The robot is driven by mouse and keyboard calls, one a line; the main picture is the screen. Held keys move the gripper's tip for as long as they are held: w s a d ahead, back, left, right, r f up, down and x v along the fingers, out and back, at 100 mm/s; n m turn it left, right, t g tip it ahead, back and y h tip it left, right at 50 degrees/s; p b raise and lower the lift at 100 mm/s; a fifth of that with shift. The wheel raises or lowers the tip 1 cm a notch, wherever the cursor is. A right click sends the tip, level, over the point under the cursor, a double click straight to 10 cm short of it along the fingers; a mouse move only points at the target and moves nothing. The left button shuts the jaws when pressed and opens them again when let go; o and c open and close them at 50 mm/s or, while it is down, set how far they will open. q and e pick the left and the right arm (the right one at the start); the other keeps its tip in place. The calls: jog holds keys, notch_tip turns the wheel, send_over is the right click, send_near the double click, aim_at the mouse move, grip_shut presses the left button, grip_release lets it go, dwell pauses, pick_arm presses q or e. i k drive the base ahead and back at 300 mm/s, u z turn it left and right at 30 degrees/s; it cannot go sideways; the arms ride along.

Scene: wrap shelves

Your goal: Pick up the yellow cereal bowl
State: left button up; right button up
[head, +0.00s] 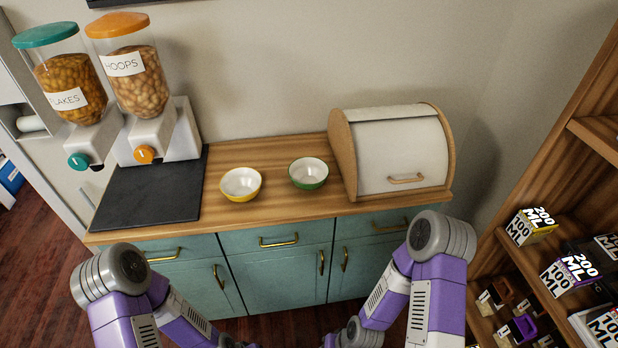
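The yellow cereal bowl (240,185), white inside with a yellow outer side, stands upright and empty on the wooden counter top (277,208). A green bowl (309,173), also white inside, stands to its right, a small gap apart. Both my arms are bent below the counter's front edge in the head view. My grippers are at the bottom edge of the picture, mostly cut off, far from the bowl. Their fingers cannot be made out.
Two cereal dispensers (138,85) stand at the left behind a dark mat (150,193). A white bread box (400,155) with wooden sides stands at the right. Teal drawers and doors (285,273) are below the counter. A wooden shelf unit (600,135) rises at the far right.

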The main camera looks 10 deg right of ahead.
aim_at(241, 184)
jog(key=k, duration=1.25)
jog(key=z, duration=0.65)
jog(key=i, duration=1)
jog(key=u, duration=0.5)
jog(key=i, duration=0.8)
jog(key=u, duration=0.8)
